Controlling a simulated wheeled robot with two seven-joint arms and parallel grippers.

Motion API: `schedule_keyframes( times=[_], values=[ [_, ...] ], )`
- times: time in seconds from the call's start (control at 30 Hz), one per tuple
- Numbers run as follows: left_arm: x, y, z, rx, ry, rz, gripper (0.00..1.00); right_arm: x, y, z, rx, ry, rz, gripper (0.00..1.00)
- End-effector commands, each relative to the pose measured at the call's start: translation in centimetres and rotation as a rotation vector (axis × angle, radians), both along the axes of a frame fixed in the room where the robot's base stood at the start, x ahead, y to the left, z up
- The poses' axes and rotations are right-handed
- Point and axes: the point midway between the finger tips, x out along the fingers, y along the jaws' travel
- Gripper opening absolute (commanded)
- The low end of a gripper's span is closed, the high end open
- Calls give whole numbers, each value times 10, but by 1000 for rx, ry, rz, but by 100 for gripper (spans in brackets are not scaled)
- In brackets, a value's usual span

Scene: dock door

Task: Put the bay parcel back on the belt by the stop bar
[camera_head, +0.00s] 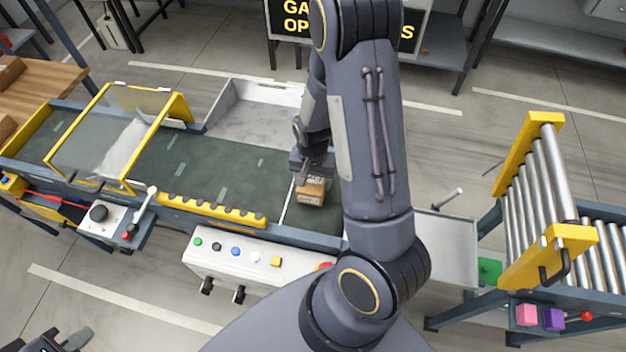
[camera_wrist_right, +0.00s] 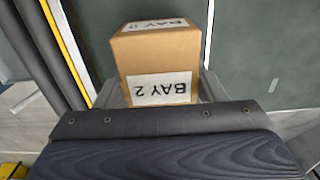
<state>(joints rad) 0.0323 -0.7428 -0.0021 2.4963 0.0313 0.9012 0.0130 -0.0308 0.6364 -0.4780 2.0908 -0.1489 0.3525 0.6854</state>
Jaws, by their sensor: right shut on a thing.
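The bay parcel (camera_head: 311,193) is a small brown box with white labels. In the right wrist view the parcel (camera_wrist_right: 160,62) reads "BAY 2" and sits between the two grey fingers. My right gripper (camera_head: 308,174) is shut on it over the right end of the dark green belt (camera_head: 185,160), just right of a white line (camera_head: 289,198) across the belt. I cannot tell whether the parcel touches the belt. I cannot clearly identify the stop bar; my right arm hides the belt's far right end. My left gripper (camera_head: 62,341) is partly cut off at the bottom left corner, away from the belt.
A control panel (camera_head: 250,257) with coloured buttons fronts the belt. A yellow-framed clear guard (camera_head: 115,135) spans its left part. A grey tray (camera_head: 250,112) lies behind it. A roller rack (camera_head: 545,200) and a metal shelf (camera_head: 447,245) stand to the right.

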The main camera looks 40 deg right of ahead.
Motion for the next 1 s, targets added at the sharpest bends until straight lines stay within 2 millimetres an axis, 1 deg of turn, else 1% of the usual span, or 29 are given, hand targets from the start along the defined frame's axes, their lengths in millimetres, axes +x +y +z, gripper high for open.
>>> schedule_keyframes(
  times=[0.03, 0.1, 0.33, 0.47, 0.5, 0.63, 0.9, 1.0],
  values=[
    [0, 0, 0, 0, 0, 0, 0, 0, 0, -5, 1, 1, -1, 35],
    [0, 0, 0, 0, 0, 0, 0, 0, 0, -9, 1, -1, -1, 35],
    [0, 0, 0, 0, 0, 0, 0, 0, 0, -9, 0, -3, -1, 35],
    [0, 0, -5, 0, 0, 0, 0, 0, 0, -14, 0, -2, -1, 35],
    [0, 0, -4, 0, 0, 0, 0, 0, 0, -12, 0, -2, -1, 67],
    [0, 0, -3, 0, 0, 0, 0, 0, 0, -12, 0, -1, -1, 84],
    [0, 0, -3, 0, 0, 0, 0, 0, 0, -11, 0, -1, -1, 85],
    [0, 0, 3, 0, 0, 0, 0, 0, 0, -5, 0, -2, -1, 85]
  ],
)
